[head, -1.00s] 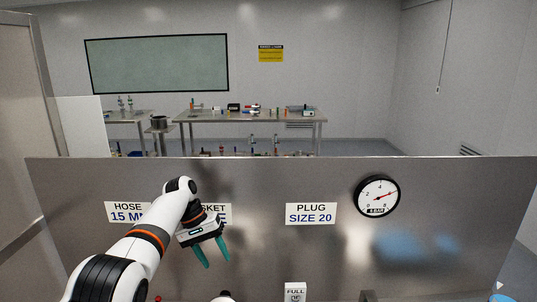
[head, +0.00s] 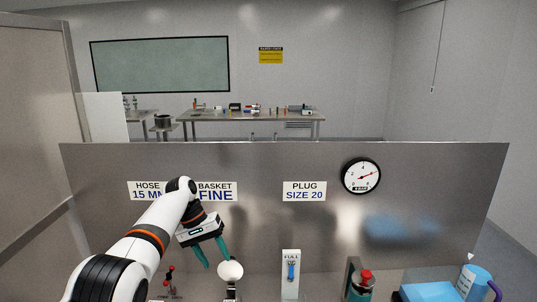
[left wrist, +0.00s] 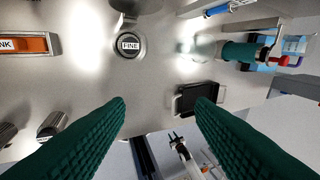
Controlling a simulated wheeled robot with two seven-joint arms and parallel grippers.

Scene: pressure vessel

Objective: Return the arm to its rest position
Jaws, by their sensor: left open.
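My left gripper (head: 213,254) hangs in front of the steel panel in the head view, with its green fingers pointing down and apart. In the left wrist view the two green fingers (left wrist: 160,130) are wide apart with nothing between them. My left arm comes in from the lower left, bent at the elbow, and covers part of the HOSE and BASKET labels. My right gripper is not in view.
The steel panel (head: 260,235) bears labels and a pressure gauge (head: 361,176). A FINE disc (left wrist: 129,44) shows below the gripper.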

